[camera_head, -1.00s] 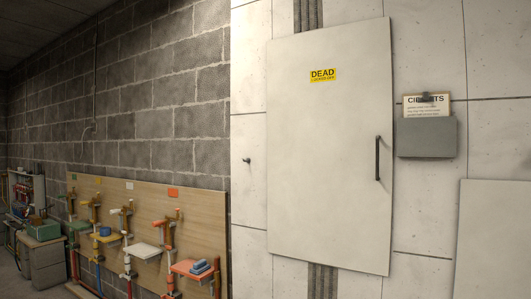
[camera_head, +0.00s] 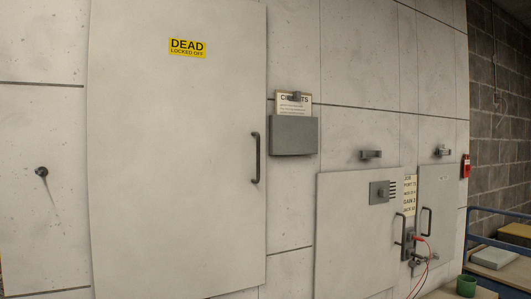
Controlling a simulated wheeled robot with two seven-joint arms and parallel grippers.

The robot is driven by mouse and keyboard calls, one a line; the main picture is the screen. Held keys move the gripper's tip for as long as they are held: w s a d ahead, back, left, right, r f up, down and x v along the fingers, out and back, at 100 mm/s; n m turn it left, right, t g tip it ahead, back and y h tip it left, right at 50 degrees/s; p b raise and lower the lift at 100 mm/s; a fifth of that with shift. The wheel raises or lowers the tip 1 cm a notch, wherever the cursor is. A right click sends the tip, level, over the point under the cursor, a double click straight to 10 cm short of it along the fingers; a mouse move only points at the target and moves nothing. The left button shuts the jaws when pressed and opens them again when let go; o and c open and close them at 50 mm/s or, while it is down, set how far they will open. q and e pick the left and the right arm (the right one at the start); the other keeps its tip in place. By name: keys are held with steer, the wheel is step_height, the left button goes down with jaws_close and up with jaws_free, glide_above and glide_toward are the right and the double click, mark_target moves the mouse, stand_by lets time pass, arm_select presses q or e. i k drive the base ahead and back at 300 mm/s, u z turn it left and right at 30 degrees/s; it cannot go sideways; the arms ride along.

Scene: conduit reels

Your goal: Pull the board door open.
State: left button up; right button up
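The board door (camera_head: 177,150) is a tall pale panel on the white wall at the left of the head view. It looks shut. It bears a yellow label (camera_head: 187,47) reading "DEAD LOCKED OFF". Its dark vertical bar handle (camera_head: 256,157) is near its right edge, and nothing touches it. Neither of my grippers is in view.
Right of the door are a grey holder (camera_head: 293,135) with a "CIRCUITS" card, a lower panel (camera_head: 357,230) and a small door (camera_head: 438,215) with a handle. A blue-railed bench or cart (camera_head: 489,241) and green cup (camera_head: 467,286) stand at the lower right.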

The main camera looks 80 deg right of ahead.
mark_target(177, 88)
steer(key=z, duration=1)
steer(key=i, duration=0.9)
steer(key=z, duration=0.95)
